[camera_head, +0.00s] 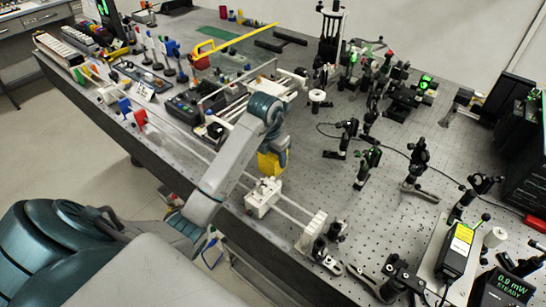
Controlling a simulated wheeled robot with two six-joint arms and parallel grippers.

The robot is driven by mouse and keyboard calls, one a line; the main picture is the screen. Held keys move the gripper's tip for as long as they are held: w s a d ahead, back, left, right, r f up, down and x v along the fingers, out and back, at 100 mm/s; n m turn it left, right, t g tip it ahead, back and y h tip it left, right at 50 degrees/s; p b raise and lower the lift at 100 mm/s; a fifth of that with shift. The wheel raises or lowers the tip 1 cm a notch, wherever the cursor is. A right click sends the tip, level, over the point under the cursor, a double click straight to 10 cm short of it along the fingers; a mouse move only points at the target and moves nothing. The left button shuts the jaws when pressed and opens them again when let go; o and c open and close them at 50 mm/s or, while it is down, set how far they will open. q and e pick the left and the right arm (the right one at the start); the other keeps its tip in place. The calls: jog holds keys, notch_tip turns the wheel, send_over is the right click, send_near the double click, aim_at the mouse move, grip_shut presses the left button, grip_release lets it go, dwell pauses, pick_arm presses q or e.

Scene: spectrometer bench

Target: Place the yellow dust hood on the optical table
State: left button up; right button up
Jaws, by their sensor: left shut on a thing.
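The yellow dust hood (269,164) shows as a small yellow block near the front edge of the optical table (330,190), just behind a white rail mount. My left arm reaches in from the lower left and bends down over it. My left gripper (277,148) is shut on the hood; the wrist hides most of the fingers and the hood's upper part. I cannot tell whether the hood touches the table. My right gripper is not in view.
A white mount (262,197) sits on a rail in front of the hood. Several black optic posts stand to the right, including one post (368,165). A black power meter (503,287) is at the lower right. Bare perforated tabletop lies just right of the hood.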

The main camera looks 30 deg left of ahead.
aim_at(269, 156)
pick_arm(q)
jog(key=shift+f, duration=0.1)
jog(key=o, duration=1)
jog(key=r+p, duration=0.3)
jog(key=r, duration=0.1)
jog(key=s+r+p, duration=0.1)
jog(key=r+p, duration=0.3)
jog(key=s+r+p, duration=0.1)
jog(key=r+p, duration=0.2)
jog(key=r, duration=0.1)
jog(key=shift+r+p, duration=0.1)
jog(key=shift+p, duration=0.3)
